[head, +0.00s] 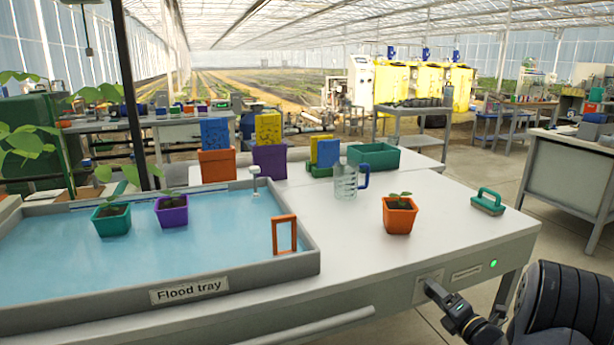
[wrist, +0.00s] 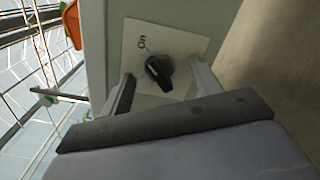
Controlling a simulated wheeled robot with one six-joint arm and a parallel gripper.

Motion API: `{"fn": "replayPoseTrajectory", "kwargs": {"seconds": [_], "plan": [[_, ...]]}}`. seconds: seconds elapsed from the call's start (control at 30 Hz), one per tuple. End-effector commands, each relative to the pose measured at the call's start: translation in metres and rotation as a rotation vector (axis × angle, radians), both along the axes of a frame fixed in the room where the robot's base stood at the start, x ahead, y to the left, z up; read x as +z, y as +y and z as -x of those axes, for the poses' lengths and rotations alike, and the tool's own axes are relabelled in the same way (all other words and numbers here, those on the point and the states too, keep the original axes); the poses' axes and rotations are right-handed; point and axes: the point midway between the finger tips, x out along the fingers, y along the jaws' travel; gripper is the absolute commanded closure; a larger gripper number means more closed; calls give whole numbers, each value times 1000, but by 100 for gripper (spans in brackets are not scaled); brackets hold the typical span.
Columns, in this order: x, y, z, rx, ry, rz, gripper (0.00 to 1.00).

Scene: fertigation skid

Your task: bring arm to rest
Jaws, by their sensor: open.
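My gripper (head: 432,289) is at the front panel of the white bench, at the lower right of the head view. In the wrist view my gripper (wrist: 161,72) is open, with one finger on each side of a black rotary knob (wrist: 160,72). Gaps show between the fingers and the knob, and nothing is held. The knob sits on a pale plate (wrist: 185,45) marked "On", and its light mark points toward that label. In the head view the knob is too small or hidden to make out. A green lamp (head: 493,264) is lit on the bench front.
The bench top (head: 340,222) carries a flood tray (head: 230,270) with two potted seedlings, an orange pot (head: 398,215), a clear jug (head: 346,182) and a green-handled brush (head: 488,202). A grey cabinet (head: 565,180) stands at right. Open floor lies between it and the bench.

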Motion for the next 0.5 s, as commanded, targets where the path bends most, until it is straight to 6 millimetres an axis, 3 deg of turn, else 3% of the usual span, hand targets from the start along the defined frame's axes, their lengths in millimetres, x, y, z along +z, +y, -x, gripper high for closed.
{"fn": "replayPoseTrajectory", "kwargs": {"seconds": [0.4, 0.5], "plan": [[3, 0, 0, 1, -93, 254, 40], [1, -4, 10, -2, -93, 256, 40]]}}
